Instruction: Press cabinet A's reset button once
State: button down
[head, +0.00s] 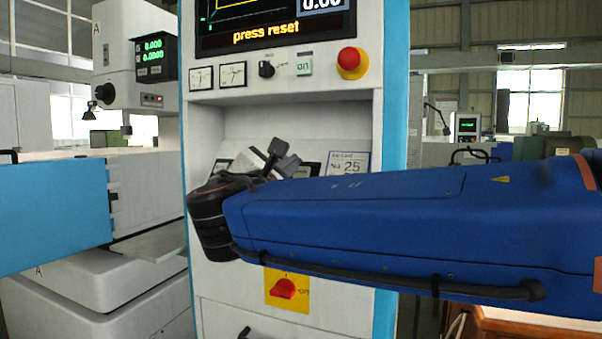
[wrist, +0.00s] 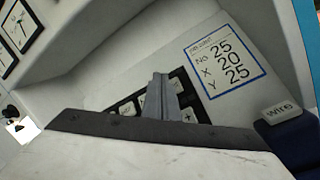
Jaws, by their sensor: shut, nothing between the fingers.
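The control cabinet (head: 230,115), white with blue edges, stands in the middle of the head view. Its screen (head: 266,33) reads "press reset". A sloped panel below carries a dark keypad, partly behind my gripper (head: 284,152). In the wrist view my gripper (wrist: 164,92) is shut and empty, its fingertips over the keypad (wrist: 126,109). A key with a plus sign (wrist: 187,116) shows beside the fingers. A key marked "wire" (wrist: 282,112) is at the right. I cannot read a reset label on any key, and contact with the keypad is unclear.
Above the panel are two gauges (head: 232,74), a black knob (head: 266,68), a lit green button (head: 304,64) and a red mushroom button (head: 351,62). A red switch (head: 283,289) is below. A machine marked A (head: 125,40) stands at left. A numbered card (wrist: 224,67) is on the slope.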

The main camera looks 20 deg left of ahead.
jog(key=shift+w+d+f, duration=0.1)
jog(key=shift+w+f, duration=0.2)
jog(key=shift+w, duration=0.2)
jog(key=shift+w+f, duration=0.15)
dwell(1.8)
jog(key=shift+w+f, duration=0.1)
jog(key=shift+w, duration=0.05)
jog(key=shift+w+f, duration=0.25)
jog(key=shift+w, duration=0.1)
dwell(0.8)
jog(key=shift+s+r, duration=0.1)
jog(key=shift+s, duration=0.05)
jog(key=shift+s+r, duration=0.4)
jog(key=shift+s, duration=0.15)
jog(key=shift+s+r, duration=0.1)
dwell(0.4)
jog(key=s+r, duration=0.1)
jog(key=s, duration=0.1)
jog(key=s+r, duration=0.1)
jog(key=shift+s+a+r, duration=0.2)
jog(key=shift+s+r, duration=0.15)
jog(key=shift+s, duration=0.05)
